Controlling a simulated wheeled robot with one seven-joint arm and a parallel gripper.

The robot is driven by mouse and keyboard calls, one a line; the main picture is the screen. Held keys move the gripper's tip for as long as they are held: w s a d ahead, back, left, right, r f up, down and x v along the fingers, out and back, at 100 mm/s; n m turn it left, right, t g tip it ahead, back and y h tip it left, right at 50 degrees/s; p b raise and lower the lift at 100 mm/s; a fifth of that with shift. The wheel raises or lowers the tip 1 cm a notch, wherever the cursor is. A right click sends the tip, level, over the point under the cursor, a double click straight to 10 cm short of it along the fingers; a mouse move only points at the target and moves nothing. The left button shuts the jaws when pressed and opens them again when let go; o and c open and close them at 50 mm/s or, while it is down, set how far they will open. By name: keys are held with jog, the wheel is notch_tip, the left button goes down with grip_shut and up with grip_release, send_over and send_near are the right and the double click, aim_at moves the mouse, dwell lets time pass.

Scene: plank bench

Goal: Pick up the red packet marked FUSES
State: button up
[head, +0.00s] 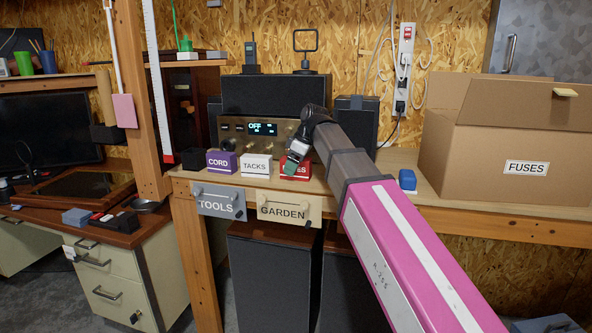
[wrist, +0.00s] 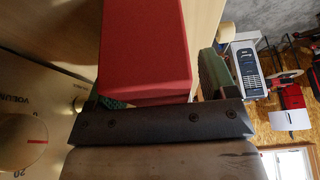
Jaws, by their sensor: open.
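The red packet (head: 302,172) stands on the bench shelf, at the right end of a row of small packets. Its white label shows only the end of its word, since my gripper (head: 293,158) covers the left part in the head view. My gripper is open at the packet. In the wrist view the red packet (wrist: 145,45) fills the space ahead of the palm, with a green-padded finger of my gripper (wrist: 160,90) on either side. I cannot tell whether the pads touch it. A cardboard box (head: 450,165) labelled FUSES stands at the right.
A white TACKS packet (head: 255,164) and a purple CORD packet (head: 221,162) stand left of the red one. A brass-fronted unit (head: 240,132) is behind them. TOOLS (head: 216,204) and GARDEN (head: 283,210) drawers are below.

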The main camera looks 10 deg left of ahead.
jog(key=shift+f, duration=0.25)
jog(key=c, duration=1.1)
jog(key=shift+o, duration=0.2)
